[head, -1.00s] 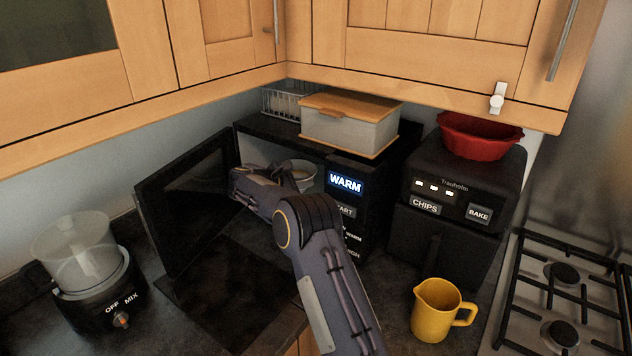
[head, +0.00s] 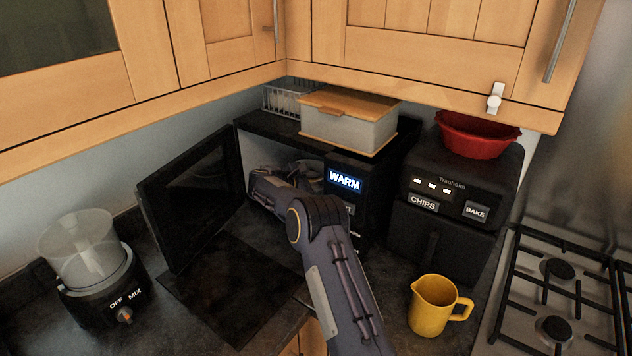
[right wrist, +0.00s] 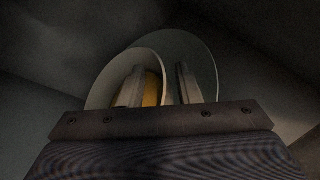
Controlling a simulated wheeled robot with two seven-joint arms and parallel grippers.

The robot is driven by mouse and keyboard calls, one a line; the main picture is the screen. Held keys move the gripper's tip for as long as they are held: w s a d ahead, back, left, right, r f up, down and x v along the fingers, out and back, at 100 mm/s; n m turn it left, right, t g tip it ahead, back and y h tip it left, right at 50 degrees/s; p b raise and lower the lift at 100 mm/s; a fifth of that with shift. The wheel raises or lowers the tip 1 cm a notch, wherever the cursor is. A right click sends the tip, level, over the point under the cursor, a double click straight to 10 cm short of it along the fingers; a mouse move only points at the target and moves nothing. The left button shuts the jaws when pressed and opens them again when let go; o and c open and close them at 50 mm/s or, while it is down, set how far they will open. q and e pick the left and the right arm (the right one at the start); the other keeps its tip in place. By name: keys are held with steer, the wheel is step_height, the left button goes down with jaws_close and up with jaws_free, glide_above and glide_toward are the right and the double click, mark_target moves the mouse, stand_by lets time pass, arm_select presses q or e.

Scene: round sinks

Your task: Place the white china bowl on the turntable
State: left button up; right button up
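The white china bowl (right wrist: 103,88) shows in the right wrist view as a pale curved rim, with an orange-yellow patch inside it. Behind it to the right is a larger faint grey disc (right wrist: 200,55), which looks like the turntable. My right gripper (right wrist: 160,88) has its fingers apart, one inside the rim and one outside, with a visible gap at the outer finger. In the head view my right gripper (head: 308,169) is inside the open microwave (head: 262,128), and my arm hides most of the bowl. Whether the bowl rests flat is unclear. My left gripper is out of view.
The microwave door (head: 195,195) stands open at left. A lidded box (head: 350,125) and wire basket (head: 285,98) sit on top. A blender (head: 95,265), air fryer (head: 455,190) with a red bowl (head: 475,135), and yellow jug (head: 432,305) stand around.

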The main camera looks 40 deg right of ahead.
steer(key=w+b+v, duration=0.1)
steer(key=b+v, duration=0.2)
steer(key=v, duration=0.9)
steer(key=s+a+f+m+y, duration=0.1)
steer(key=s+a+m+y, duration=0.2)
steer(key=s, duration=0.9)
steer(key=s+a+f+m+y, duration=0.1)
steer(key=s+a+y, duration=0.1)
steer(key=s+y, duration=0.65)
steer(key=s+a+m+t+y, duration=0.2)
steer(key=s+a+m, duration=0.3)
steer(key=s+a, duration=0.4)
steer(key=s+a+r+m+t+y, duration=0.1)
steer(key=s+a+m+y, duration=0.3)
steer(key=s+a, duration=0.4)
steer(key=s+t, duration=0.1)
steer(key=s, duration=0.4)
steer(key=shift+s+a+m+t, duration=0.2)
steer(key=shift+a+m+t, duration=0.1)
steer(key=shift+a+m, duration=0.1)
